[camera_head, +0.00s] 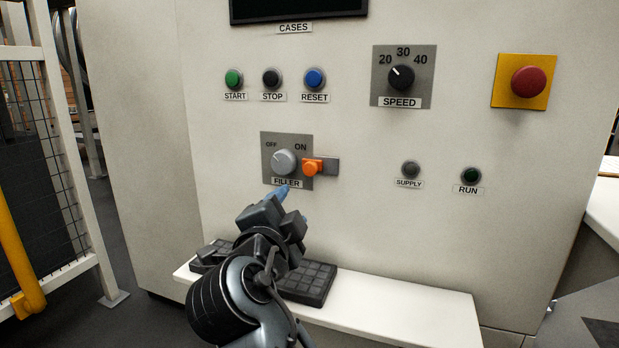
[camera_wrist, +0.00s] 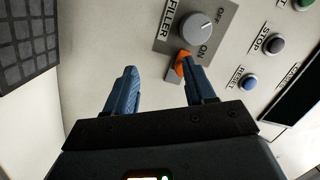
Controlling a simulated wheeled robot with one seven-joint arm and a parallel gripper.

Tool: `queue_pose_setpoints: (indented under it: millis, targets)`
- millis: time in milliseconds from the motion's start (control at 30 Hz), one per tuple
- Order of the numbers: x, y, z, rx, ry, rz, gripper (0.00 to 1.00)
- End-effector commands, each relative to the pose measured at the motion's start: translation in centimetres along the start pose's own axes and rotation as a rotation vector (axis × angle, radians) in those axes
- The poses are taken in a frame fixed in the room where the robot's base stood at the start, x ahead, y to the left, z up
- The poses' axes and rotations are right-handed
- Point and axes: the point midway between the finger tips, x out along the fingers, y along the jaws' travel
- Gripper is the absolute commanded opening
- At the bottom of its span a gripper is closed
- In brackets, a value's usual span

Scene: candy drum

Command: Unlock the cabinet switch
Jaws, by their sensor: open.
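The FILLER switch is a round grey knob (camera_head: 284,162) on a grey plate on the cabinet front, its pointer mark toward OFF. The knob also shows in the wrist view (camera_wrist: 196,28). An orange block (camera_head: 313,167) sits right beside the knob on a dark grey strip (camera_head: 331,167). My gripper (camera_head: 288,193) is just below the FILLER label in the head view, its blue fingers apart. In the wrist view my gripper (camera_wrist: 160,76) is open and empty. Its right finger partly covers the orange block (camera_wrist: 181,62); I cannot tell if they touch.
START, STOP and RESET buttons (camera_head: 314,79) sit above, with the SPEED dial (camera_head: 401,78) and red button (camera_head: 528,82) to the right. A white ledge (camera_head: 410,307) below holds a dark keypad (camera_head: 307,284). A mesh fence (camera_head: 50,150) stands at left.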

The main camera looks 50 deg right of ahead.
Motion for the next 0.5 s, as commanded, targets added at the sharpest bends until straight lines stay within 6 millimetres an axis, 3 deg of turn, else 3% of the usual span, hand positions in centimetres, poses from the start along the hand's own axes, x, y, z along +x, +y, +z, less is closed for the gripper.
queue_pose_setpoints:
  millis: [100, 200, 367, 500]
  targets:
    - [0.6, -2.4, -1.7, 0.132, 0.088, 0.020, 0.54]
    - [0.7, -3.2, -2.5, 0.197, 0.132, 0.032, 0.54]
    - [1.6, -3.7, -3.1, 0.230, 0.155, 0.038, 0.54]
    - [3.5, -3.6, -3.5, 0.228, 0.155, 0.039, 0.54]
